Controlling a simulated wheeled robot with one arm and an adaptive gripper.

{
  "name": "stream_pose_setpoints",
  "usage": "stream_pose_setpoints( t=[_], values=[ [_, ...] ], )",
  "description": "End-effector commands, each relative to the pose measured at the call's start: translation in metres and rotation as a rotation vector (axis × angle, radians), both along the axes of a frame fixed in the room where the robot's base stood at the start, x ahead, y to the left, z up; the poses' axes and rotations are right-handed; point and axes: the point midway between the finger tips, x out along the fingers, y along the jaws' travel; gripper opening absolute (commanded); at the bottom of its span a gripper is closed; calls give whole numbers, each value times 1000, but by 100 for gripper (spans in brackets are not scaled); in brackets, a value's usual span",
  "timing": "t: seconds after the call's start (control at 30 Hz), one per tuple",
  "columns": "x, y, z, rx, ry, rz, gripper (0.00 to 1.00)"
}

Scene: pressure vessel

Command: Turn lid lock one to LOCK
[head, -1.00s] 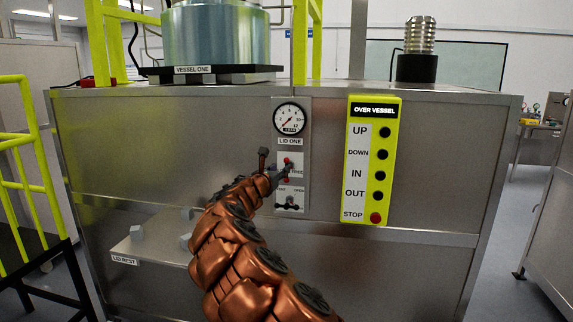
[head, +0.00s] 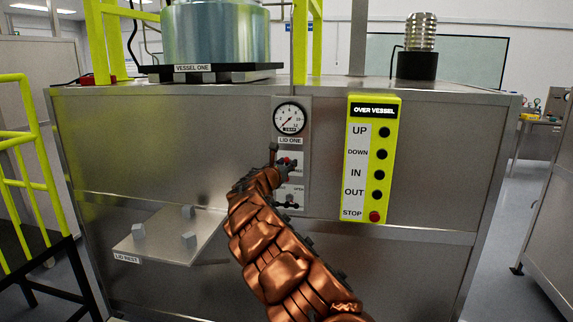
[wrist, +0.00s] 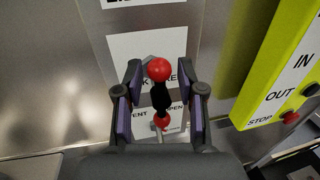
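The lid lock one handle (wrist: 160,95) is a dark bar with a red ball at its upper end and another red ball lower down. It stands nearly upright in the wrist view, in front of a white label whose words are partly hidden. My gripper (wrist: 161,76) is open, with one purple-padded finger on each side of the handle and visible gaps to both. In the head view my gripper (head: 283,160) is at the LID ONE panel (head: 306,130), below the round gauge (head: 289,118), and partly covers the lock and its label.
A second control (head: 289,201) with VENT and OPEN markings sits just below the lock. The yellow OVER VESSEL button box (head: 386,110) is close on the right. The lid rest shelf (head: 165,240) juts out at lower left. Vessel one (head: 215,35) stands on top.

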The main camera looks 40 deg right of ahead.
Motion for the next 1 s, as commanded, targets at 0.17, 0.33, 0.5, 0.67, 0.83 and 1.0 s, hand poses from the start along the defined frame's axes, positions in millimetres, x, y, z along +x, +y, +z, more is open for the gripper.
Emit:
stream_pose_setpoints(
  t=[0.17, 0.33, 0.5, 0.67, 0.83, 1.0],
  values=[
    [0, 0, 0, 0, 0, 0, 39],
    [0, 0, 0, 0, 0, 1, 23],
    [0, 0, 0, 0, 0, 1, 5],
    [0, 0, 0, 0, 0, 1, 0],
    [0, 0, 0, 2, -5, 1, 0],
    [0, 0, -1, 24, -37, 1, 0]
  ],
)
